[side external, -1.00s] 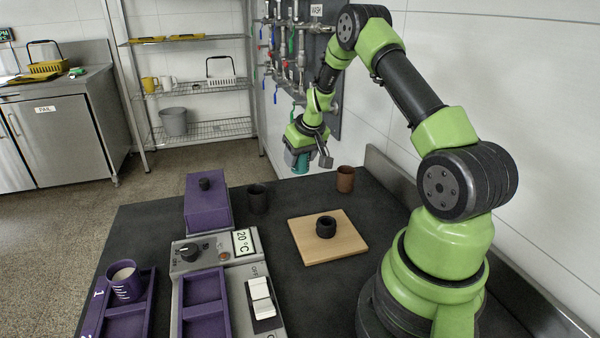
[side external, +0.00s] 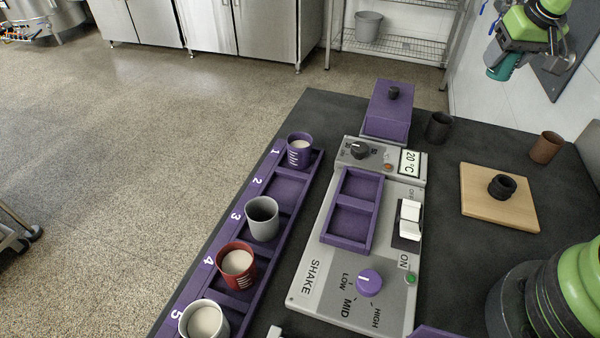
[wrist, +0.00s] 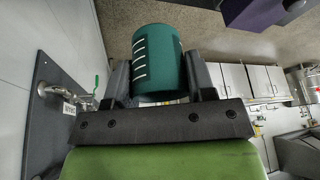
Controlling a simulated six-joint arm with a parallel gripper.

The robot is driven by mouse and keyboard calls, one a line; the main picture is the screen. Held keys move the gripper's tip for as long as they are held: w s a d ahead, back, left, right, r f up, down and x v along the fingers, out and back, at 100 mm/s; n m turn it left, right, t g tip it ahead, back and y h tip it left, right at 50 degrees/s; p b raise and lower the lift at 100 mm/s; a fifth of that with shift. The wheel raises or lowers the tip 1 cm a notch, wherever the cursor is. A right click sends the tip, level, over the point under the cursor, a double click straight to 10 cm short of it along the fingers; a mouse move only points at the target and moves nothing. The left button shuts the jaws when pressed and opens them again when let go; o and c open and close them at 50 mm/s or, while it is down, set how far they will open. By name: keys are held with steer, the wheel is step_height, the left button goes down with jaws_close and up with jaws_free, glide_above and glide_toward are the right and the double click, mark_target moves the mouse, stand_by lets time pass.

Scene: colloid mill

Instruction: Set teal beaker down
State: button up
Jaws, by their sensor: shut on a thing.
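The teal beaker (wrist: 160,62) with white marks on its side is between the jaws of my gripper (wrist: 160,85) in the wrist view. In the side view my gripper (side external: 506,52) is at the top right, and the teal beaker (side external: 503,67) shows only in part below it. My gripper is shut on the beaker and holds it in the air, beyond the back of the dark table (side external: 480,142). The inside of the beaker is not visible.
A purple rack (side external: 277,210) holds several beakers in numbered slots. The shaker panel (side external: 335,270) has an empty purple tray (side external: 350,235). A purple box (side external: 388,112), dark cup (side external: 439,127), brown cup (side external: 545,147) and wooden board (side external: 480,205) with a black ring (side external: 502,186) stand nearby.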

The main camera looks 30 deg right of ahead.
steer(key=w+a+n+y, duration=0.2)
steer(key=w+a+n, duration=0.2)
steer(key=a, duration=0.7)
steer(key=w+a+n+y, duration=0.1)
steer(key=w+a+n, duration=0.3)
steer(key=a, duration=0.7)
steer(key=s+a+n+g+y, duration=0.1)
steer(key=s+a+n, duration=0.25)
steer(key=a, duration=0.85)
steer(key=s+a+n+g+y, duration=0.15)
steer(key=a+n, duration=0.35)
steer(key=a, duration=0.7)
steer(key=f, duration=1)
steer(key=shift+s+d+f, duration=0.1)
steer(key=shift+d+f, duration=0.1)
steer(key=shift+d, duration=0.05)
steer(key=shift+f, duration=2.35)
steer(key=shift+f, duration=0.1)
steer(key=o, duration=1)
